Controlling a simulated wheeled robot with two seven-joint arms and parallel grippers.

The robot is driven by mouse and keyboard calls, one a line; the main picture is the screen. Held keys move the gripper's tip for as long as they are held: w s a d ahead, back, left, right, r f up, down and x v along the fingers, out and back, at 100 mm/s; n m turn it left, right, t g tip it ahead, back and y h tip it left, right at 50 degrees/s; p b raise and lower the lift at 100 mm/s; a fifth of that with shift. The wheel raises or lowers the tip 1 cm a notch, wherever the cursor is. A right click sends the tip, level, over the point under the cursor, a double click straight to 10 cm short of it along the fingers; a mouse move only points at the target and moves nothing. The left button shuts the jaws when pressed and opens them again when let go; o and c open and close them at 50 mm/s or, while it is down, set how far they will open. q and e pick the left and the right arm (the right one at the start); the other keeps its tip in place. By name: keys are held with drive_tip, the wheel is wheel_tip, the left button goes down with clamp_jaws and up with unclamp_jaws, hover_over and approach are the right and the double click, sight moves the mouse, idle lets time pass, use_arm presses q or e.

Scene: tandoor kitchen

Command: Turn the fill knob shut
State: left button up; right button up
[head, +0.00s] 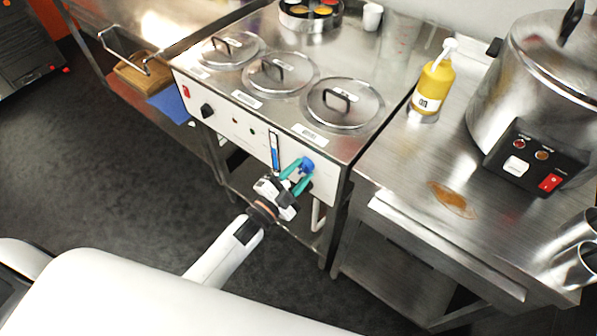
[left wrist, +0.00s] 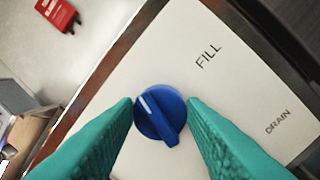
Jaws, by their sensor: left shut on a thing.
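The blue fill knob (head: 308,163) is at the right end of the bain-marie's white front panel (head: 323,186). My left gripper (head: 298,172) is shut on this knob, with its teal fingers on either side. In the left wrist view the round knob (left wrist: 160,113) sits between the two finger pads (left wrist: 161,120). Its raised bar and white mark slant toward the upper left. The word FILL is printed to the knob's upper right and DRAIN further right. My right gripper is in neither view.
A level gauge (head: 274,152) with blue in it is just left of the knob. A black knob (head: 206,111) and a red switch (head: 186,91) are further left. A steel counter (head: 400,170) with a yellow bottle (head: 433,86) stands right. The floor in front is clear.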

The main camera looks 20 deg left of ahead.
use_arm(q)
drive_tip(key=shift+n+y, duration=0.3)
drive_tip(key=shift+n, duration=1.4)
drive_tip(key=o, duration=1)
drive_tip(key=shift+s, duration=0.1)
drive_tip(key=b+v, duration=0.1)
drive_tip(key=v, duration=1.1)
drive_tip(key=shift+f, duration=0.2)
